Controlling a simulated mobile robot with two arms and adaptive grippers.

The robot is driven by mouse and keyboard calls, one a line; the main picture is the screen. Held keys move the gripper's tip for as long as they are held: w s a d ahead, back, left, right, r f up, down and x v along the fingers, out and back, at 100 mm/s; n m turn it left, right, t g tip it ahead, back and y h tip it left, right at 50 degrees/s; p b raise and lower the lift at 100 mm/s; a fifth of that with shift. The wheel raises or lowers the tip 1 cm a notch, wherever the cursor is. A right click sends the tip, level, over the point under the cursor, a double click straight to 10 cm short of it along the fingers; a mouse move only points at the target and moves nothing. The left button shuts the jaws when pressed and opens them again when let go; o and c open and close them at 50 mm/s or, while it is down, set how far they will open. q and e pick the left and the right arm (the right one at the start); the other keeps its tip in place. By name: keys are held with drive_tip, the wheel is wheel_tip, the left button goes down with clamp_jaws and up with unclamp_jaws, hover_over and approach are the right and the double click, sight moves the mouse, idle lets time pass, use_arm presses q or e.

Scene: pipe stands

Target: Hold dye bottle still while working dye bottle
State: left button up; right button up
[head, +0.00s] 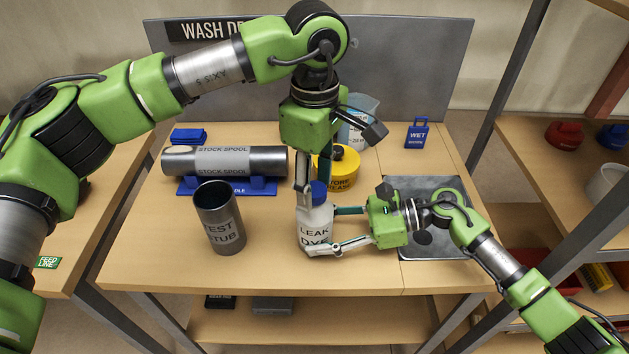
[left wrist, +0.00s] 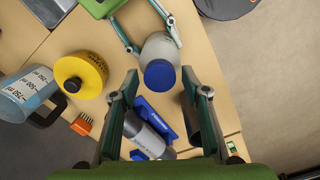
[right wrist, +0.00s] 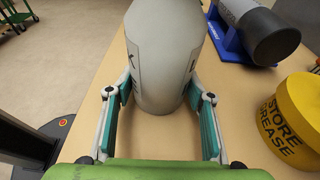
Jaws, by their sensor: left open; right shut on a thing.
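The dye bottle (head: 314,222), pale with a "LEAK DYE" label and a blue cap (head: 319,190), stands upright on the bench. My right gripper (head: 328,231) comes from the right and is shut on the bottle body, with one finger on each side. The bottle (right wrist: 165,60) fills the space between these fingers in the right wrist view. My left gripper (head: 315,184) points down from above, open, with its fingers around the level of the cap. In the left wrist view the cap (left wrist: 160,76) lies between the open fingertips; I cannot tell whether they touch it.
A dark test stub (head: 219,218) stands left of the bottle. A stock spool (head: 225,161) lies on a blue cradle behind it. A yellow grease tub (head: 338,172) and a clear jug (head: 358,118) stand close behind the bottle. The bench front is clear.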

use_arm(q)
drive_tip(key=shift+r, duration=0.1)
drive_tip(key=shift+r, duration=2.95)
wheel_tip(320, 180, up, 12)
use_arm(e)
drive_tip(key=o, duration=1.3)
drive_tip(key=shift+d, duration=0.1)
drive_tip(key=v, duration=1.1)
drive_tip(key=shift+d+r, duration=0.15)
drive_tip(key=shift+d, duration=0.25)
